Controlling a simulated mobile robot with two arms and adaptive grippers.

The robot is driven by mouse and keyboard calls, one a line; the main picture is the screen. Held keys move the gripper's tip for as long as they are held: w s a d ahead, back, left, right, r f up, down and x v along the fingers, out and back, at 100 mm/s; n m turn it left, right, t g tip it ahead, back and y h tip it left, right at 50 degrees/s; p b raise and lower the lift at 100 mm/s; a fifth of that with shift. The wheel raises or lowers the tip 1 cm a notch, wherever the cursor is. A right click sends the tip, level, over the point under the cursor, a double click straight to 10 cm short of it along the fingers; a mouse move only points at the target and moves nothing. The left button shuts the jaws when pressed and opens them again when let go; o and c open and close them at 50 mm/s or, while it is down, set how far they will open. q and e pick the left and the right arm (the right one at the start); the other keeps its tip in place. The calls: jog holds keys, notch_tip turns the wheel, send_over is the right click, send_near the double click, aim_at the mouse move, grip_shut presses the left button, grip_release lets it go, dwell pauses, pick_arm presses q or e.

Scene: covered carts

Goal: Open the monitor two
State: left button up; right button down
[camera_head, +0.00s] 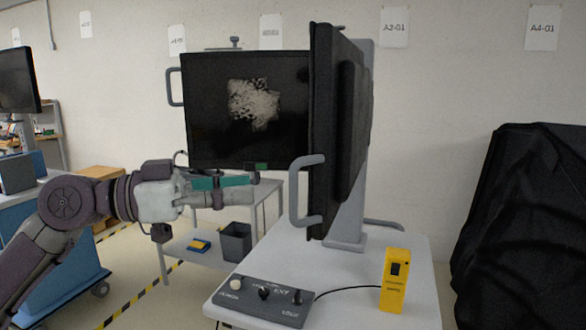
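I cannot tell which one is monitor two. My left gripper (256,187) points right, below the facing screen and left of the loop handle, apparently apart from it. Its finger gap is unclear. My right gripper is not in view.
On the white cart top (350,305) are a grey control box (262,297) with knobs and a yellow device (395,281) on a cable. Behind are a grey cart (185,248) with a dark bin (236,243), and a black-covered object (525,225) at right.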

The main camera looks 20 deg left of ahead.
aim_at(294, 184)
pick_arm(q)
jog(key=p+x, duration=0.4)
jog(key=x, duration=0.4)
jog(key=shift+d, duration=0.3)
grip_shut()
